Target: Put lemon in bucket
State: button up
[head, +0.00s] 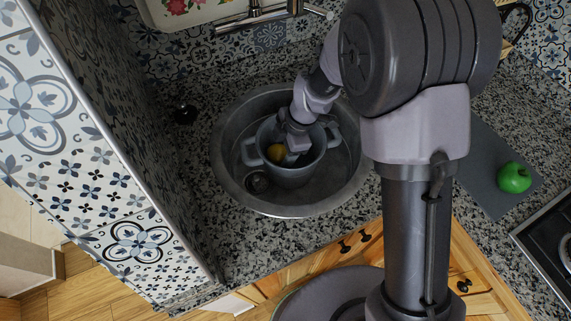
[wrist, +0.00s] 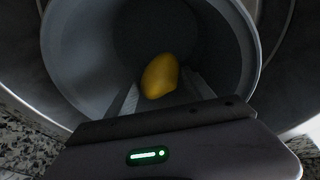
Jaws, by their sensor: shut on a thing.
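The yellow lemon (head: 276,153) shows at the left of my gripper in the head view, within the outline of the bucket. The grey two-handled bucket (head: 290,178) stands in the round metal sink. My gripper (head: 297,150) points down into the bucket's mouth. In the wrist view the lemon (wrist: 160,76) sits between the fingertips of my gripper (wrist: 158,90), which is shut on it. The bucket's rim (wrist: 251,60) surrounds it there, with the dark inside beyond. The exact height of the lemon above the bucket's floor cannot be told.
The sink's metal rim (head: 222,165) surrounds the bucket. A speckled counter (head: 190,235) borders it. A green apple (head: 514,178) lies on a grey board (head: 480,160) at right, near a stove (head: 550,235). A tiled wall stands at left.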

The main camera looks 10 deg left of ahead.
notch_tip(320, 180, down, 5)
jog(key=shift+f+b, duration=0.2)
jog(key=shift+b, duration=0.55)
jog(key=shift+f, duration=0.15)
jog(key=o, duration=1.2)
